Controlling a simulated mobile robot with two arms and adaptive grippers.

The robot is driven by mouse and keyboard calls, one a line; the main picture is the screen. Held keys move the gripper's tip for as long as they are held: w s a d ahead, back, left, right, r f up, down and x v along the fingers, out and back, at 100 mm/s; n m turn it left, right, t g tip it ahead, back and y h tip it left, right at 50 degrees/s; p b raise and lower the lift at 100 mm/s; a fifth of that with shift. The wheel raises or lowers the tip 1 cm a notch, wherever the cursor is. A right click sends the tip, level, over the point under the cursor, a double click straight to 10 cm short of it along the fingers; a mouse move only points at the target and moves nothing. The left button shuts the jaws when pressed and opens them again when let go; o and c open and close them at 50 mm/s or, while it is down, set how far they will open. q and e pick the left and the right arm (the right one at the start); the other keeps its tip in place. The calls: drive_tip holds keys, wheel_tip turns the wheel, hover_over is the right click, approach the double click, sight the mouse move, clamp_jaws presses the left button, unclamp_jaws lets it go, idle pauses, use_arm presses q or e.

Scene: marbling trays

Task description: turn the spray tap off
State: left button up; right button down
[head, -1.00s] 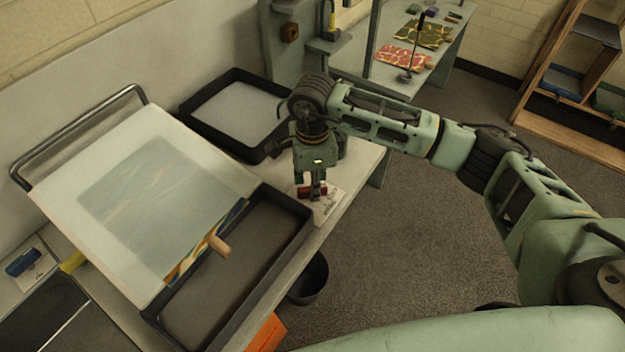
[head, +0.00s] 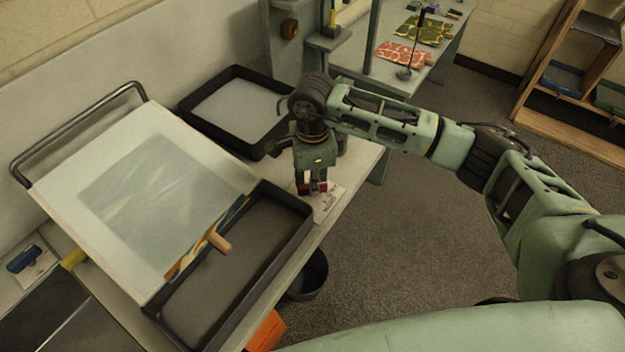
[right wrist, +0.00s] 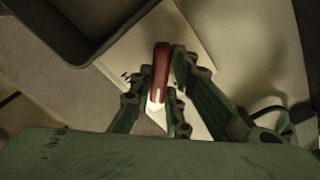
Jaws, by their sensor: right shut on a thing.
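The spray tap's red handle (head: 318,187) sits on a white card or plate (head: 330,203) at the bench's front edge. In the right wrist view the red handle (right wrist: 161,70) lies between my fingers, over the pale plate (right wrist: 205,48). My right gripper (head: 311,184) points down and is shut on the handle; it also shows in the right wrist view (right wrist: 163,88). The handle's base is partly hidden by the fingers. A grey bent pipe (head: 75,130) stands behind a tilted board with a pale sheet (head: 90,215). I cannot make out any water. My left gripper is out of view.
A dark tray (head: 265,290) lies below the board, and another tray (head: 190,107) with pale contents stands behind. A black bucket (head: 309,277) stands below the bench edge. The floor to the right is clear.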

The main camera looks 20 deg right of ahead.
drive_tip(key=shift+f+b, duration=0.1)
drive_tip(key=shift+b, duration=0.35)
drive_tip(key=n+b, duration=0.6)
drive_tip(key=b, duration=0.2)
drive_tip(key=shift+w+f+b, duration=0.1)
drive_tip(key=shift+f+b, duration=0.05)
drive_tip(key=shift+b, duration=0.2)
drive_tip(key=shift+r+n+b, duration=0.25)
drive_tip(key=shift+n+b, duration=1.25)
drive_tip(key=c, duration=1.7)
unclamp_jaws()
drive_tip(key=shift+r, duration=0.15)
wheel_tip(320, 180, up, 12)
drive_tip(key=shift+f, duration=0.1)
drive_tip(key=shift+f, duration=0.1)
